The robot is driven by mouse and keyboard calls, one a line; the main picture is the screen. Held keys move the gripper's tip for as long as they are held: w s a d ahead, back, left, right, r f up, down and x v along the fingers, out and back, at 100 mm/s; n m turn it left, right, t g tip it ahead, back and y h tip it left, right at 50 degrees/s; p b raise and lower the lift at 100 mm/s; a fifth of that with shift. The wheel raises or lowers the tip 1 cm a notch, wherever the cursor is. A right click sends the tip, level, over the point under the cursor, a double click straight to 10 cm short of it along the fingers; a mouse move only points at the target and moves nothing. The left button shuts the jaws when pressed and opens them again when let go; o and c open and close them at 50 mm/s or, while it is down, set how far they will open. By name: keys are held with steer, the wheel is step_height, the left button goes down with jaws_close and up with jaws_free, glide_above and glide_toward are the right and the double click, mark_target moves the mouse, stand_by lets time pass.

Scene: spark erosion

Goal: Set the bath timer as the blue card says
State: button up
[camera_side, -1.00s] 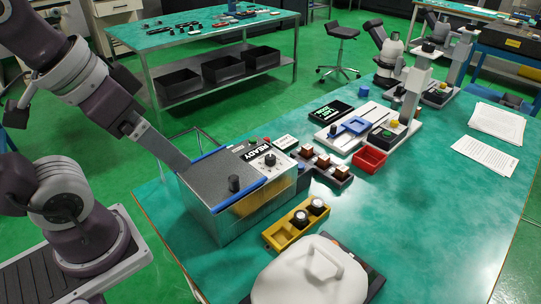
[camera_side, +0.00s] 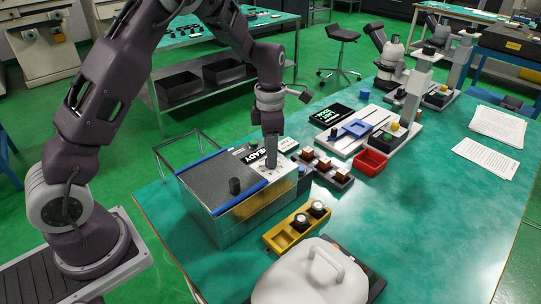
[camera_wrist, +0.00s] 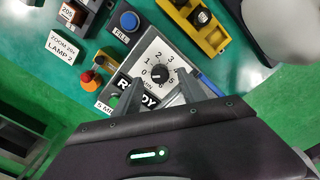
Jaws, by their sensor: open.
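The bath timer is a white dial plate with a black knob (camera_wrist: 158,74) and numbers from 0 to 6, in the wrist view. I cannot read the knob's pointer surely. My gripper (camera_wrist: 160,84) is open, its fingers reaching toward either side of the knob; contact is not clear. In the side view my gripper (camera_side: 271,170) points down over the dial at the bath's far right end and hides the knob. The bath (camera_side: 222,182) has a grey top and blue rails. No clearly blue card shows; a partly hidden white label (camera_wrist: 104,107) reads "5 MIN".
A READY sign (camera_wrist: 136,94), a red-orange knob (camera_wrist: 87,76) and a blue FILL button (camera_wrist: 129,21) sit close to the dial. The table's right front is clear.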

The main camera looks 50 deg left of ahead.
step_height(320, 180, down, 2)
steer(key=shift+f, duration=0.1)
steer(key=shift+c, duration=0.2)
jaws_close()
